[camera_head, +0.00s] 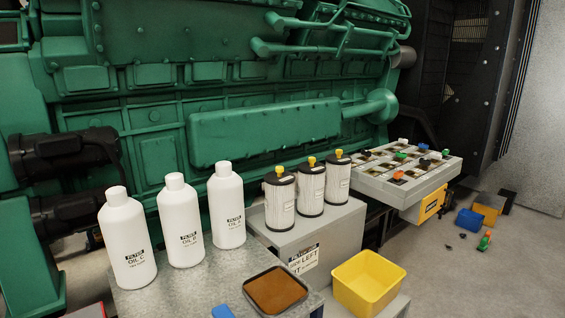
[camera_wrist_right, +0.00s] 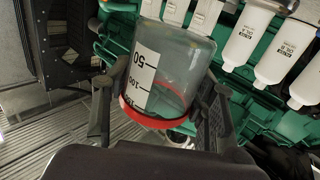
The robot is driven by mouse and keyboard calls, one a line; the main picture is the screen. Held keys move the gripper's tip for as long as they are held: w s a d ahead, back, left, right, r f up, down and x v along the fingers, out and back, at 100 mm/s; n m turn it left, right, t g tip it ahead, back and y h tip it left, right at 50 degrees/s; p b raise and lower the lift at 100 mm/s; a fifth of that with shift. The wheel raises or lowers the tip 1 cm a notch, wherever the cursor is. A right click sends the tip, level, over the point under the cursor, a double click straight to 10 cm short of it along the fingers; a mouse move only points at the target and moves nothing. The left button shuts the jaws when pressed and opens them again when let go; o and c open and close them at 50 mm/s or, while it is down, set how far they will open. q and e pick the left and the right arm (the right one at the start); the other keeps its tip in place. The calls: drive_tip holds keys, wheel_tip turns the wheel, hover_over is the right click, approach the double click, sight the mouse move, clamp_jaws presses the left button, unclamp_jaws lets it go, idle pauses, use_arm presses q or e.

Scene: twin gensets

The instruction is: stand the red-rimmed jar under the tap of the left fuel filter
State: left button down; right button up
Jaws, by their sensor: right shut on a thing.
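The red-rimmed jar (camera_wrist_right: 178,75) is a clear, see-through vessel with a white scale marked 50 and 100. It shows large in the right wrist view, with its red rim (camera_wrist_right: 150,118) toward the lower edge of that picture. My right gripper (camera_wrist_right: 160,95) is shut on the jar, one finger on each side. The lettering in this view appears upside down. Neither gripper shows in the head view, and the jar does not show there either. I cannot make out the left fuel filter or its tap in either view.
Three white oil bottles (camera_head: 180,222) stand on a metal top near an open brown-filled tray (camera_head: 275,291). Three yellow-capped canisters (camera_head: 311,186) stand on a grey box marked LEFT (camera_head: 275,243). A yellow bin (camera_head: 368,282) sits in front. The green engine (camera_head: 265,130) fills the back.

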drive_tip(key=s+f, duration=0.3)
drive_tip(key=s, duration=0.5)
drive_tip(key=shift+r, duration=0.1)
idle(0.3)
